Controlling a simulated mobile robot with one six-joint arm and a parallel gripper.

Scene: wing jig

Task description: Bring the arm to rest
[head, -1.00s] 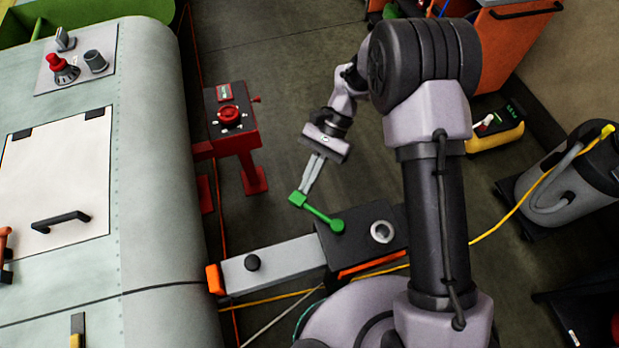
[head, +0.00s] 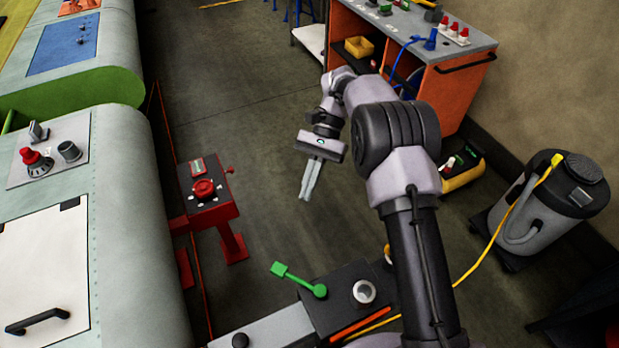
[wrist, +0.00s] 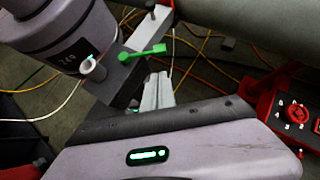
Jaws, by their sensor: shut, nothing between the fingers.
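My gripper (head: 309,181) hangs over bare floor in the head view, fingers together and pointing down, with nothing between them. It is right of the red stand and above and apart from the green lever. In the wrist view my gripper's fingers (wrist: 158,90) show partly behind the wrist housing. My arm bends from the lower right up and over toward the gripper.
A green lever (head: 298,280) sits on a dark block (head: 340,287) below my gripper. A red stand (head: 203,198) with a round knob is to the left, beside the pale wing (head: 125,200). An orange workbench (head: 455,90) and a grey vacuum (head: 540,215) stand right. Open floor lies behind.

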